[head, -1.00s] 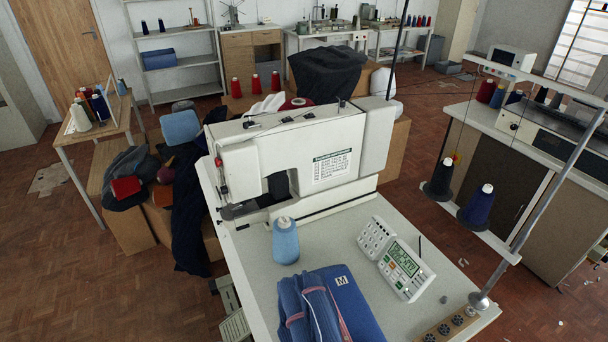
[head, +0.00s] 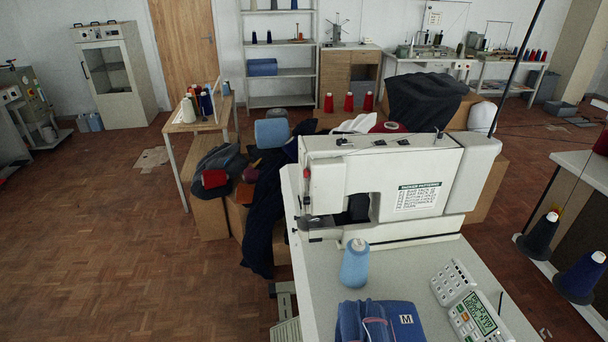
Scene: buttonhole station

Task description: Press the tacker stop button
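The tacker, a white sewing machine (head: 385,185), stands on a pale table in the right half of the head view. A white control panel with a green display (head: 478,314) sits at the table's lower right, partly cut off by the bottom edge. A keypad unit (head: 453,282) is beside it. The panel's buttons are too small to read, so I cannot tell which is the stop button. A small red part (head: 306,172) shows at the machine head's left end. Neither of my grippers is in view.
A light blue thread cone (head: 355,264) and folded blue garments (head: 378,322) are on the pale table (head: 415,272). Dark cloth (head: 265,215) hangs from boxes behind it. Dark thread cones (head: 580,278) stand at the right. The wooden floor (head: 130,250) at left is largely clear.

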